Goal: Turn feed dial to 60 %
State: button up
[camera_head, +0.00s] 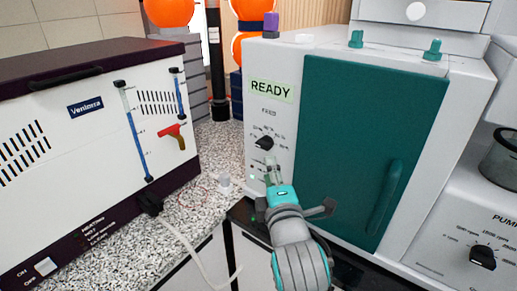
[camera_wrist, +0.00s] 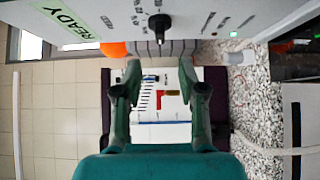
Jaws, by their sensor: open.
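The feed dial (camera_head: 264,143) is a small black knob on the white front panel of the sieve shaker, under the label FEED, with percent marks around it. In the wrist view the dial (camera_wrist: 160,24) sits at the top middle, beyond the fingertips and roughly centred between them. I cannot read which mark it points to. My gripper (camera_head: 270,168) is just below the dial in the head view. A green READY display (camera_head: 272,91) is above the dial.
A teal door (camera_head: 365,145) with a bulky handle (camera_head: 386,198) is right of the dial panel. A white Venimra unit (camera_head: 85,150) with flow tubes stands at left. A pale hose (camera_head: 190,240) hangs over the speckled counter (camera_head: 195,208). A green lamp (camera_wrist: 233,34) glows on the panel.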

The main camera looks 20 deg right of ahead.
aim_at(263, 148)
jog(key=w, duration=0.3)
jog(key=w+d, duration=0.1)
jog(key=w, duration=0.5)
jog(key=shift+w+d, duration=0.3)
jog(key=shift+w, duration=0.05)
grip_shut()
